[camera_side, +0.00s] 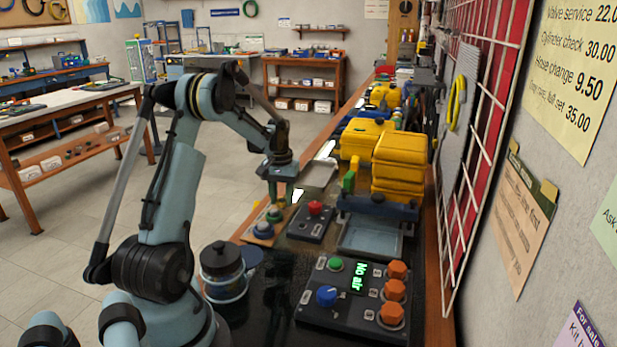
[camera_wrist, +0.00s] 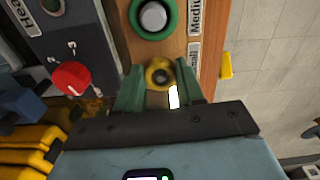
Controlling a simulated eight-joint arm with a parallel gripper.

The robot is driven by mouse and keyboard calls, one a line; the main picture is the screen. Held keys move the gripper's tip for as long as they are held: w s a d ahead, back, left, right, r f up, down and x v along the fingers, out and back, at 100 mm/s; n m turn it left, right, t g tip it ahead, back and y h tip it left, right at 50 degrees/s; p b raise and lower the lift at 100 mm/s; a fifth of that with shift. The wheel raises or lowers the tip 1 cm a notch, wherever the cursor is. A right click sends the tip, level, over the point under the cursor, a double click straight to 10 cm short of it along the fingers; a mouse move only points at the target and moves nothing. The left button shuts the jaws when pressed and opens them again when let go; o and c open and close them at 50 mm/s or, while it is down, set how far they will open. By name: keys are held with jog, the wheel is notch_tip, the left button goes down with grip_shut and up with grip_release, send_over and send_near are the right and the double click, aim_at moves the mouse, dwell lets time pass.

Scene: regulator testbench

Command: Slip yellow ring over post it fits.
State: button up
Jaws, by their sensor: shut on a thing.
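The yellow ring (camera_wrist: 151,72) is between the green fingertips of my gripper (camera_wrist: 160,84) in the wrist view. The gripper is shut on it. Something greyish shows through the ring's hole; I cannot tell whether the ring is around a post or above one. The wooden post board (camera_wrist: 199,72) lies below, with labels reading "Medium" and "Small". A green ring (camera_wrist: 136,22) sits around a grey-topped post (camera_wrist: 153,15) beside the "Medium" label. In the side view my gripper (camera_side: 273,192) is over the far part of the board (camera_side: 250,238); the yellow ring is not clear there.
A dark box with a red knob (camera_wrist: 71,78) stands left of the board in the wrist view. Yellow cases (camera_side: 400,160) stand farther back. A control panel (camera_side: 340,312) with orange knobs is in front, and a dark lidded jar (camera_side: 222,262) is near the arm.

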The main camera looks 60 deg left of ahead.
jog(key=shift+f, duration=0.4)
jog(key=o, duration=1.1)
jog(key=shift+o, duration=0.2)
jog(key=o, duration=0.4)
jog(key=shift+c, duration=0.2)
jog(key=shift+r, duration=0.1)
jog(key=shift+r, duration=3.9)
